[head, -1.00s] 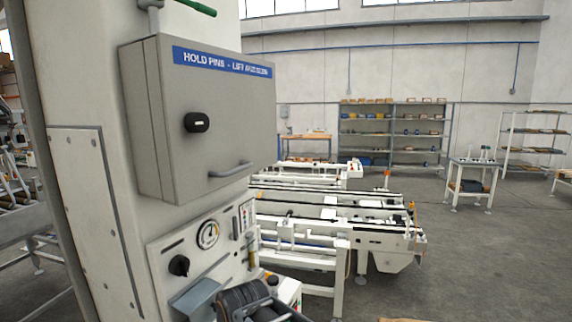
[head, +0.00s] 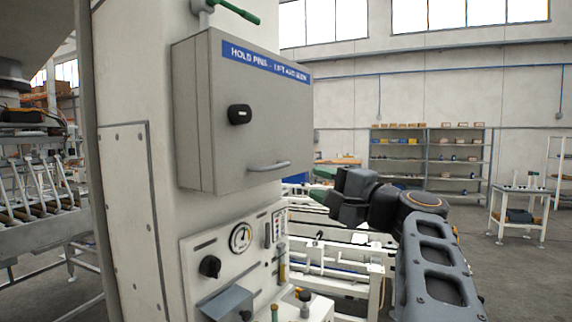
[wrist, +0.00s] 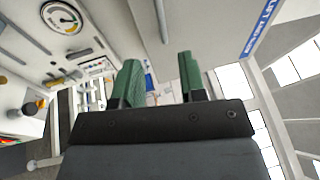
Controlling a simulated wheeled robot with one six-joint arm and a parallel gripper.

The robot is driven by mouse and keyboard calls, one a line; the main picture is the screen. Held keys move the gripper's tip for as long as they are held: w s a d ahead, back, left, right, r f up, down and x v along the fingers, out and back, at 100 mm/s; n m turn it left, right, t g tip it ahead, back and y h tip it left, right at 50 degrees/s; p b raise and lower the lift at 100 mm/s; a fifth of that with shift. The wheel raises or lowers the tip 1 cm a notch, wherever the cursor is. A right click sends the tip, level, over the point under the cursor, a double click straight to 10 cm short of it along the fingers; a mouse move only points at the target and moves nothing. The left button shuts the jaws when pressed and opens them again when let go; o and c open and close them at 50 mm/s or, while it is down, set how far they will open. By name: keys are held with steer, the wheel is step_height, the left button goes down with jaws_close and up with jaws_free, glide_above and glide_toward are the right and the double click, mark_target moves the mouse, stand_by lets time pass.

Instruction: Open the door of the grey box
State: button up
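The grey box (head: 262,135) is fixed to a white column, its door shut. The door carries a blue label strip (head: 265,63), a black oval latch (head: 239,114) at its left-middle and a grey bar handle (head: 268,166) near its lower edge. My gripper (head: 322,188) is to the right of the box, apart from the handle, with its green fingers partly hidden in the head view. In the wrist view my gripper (wrist: 160,82) shows two green fingers spread apart with nothing between them. The box's grey surface (wrist: 185,25) shows beyond the fingertips.
Below the box is a panel with a round gauge (head: 240,238), a black knob (head: 210,266) and a small grey-blue cover (head: 226,303). A green lever (head: 238,11) sticks out above the box. White conveyor frames (head: 340,262) stand behind my arm.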

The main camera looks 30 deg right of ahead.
mark_target(277, 167)
steer(key=p+x, duration=0.4)
steer(key=x, duration=0.8)
steer(key=shift+w+r, duration=0.1)
steer(key=shift+w, duration=0.3)
jaws_close()
steer(key=shift+a, duration=0.15)
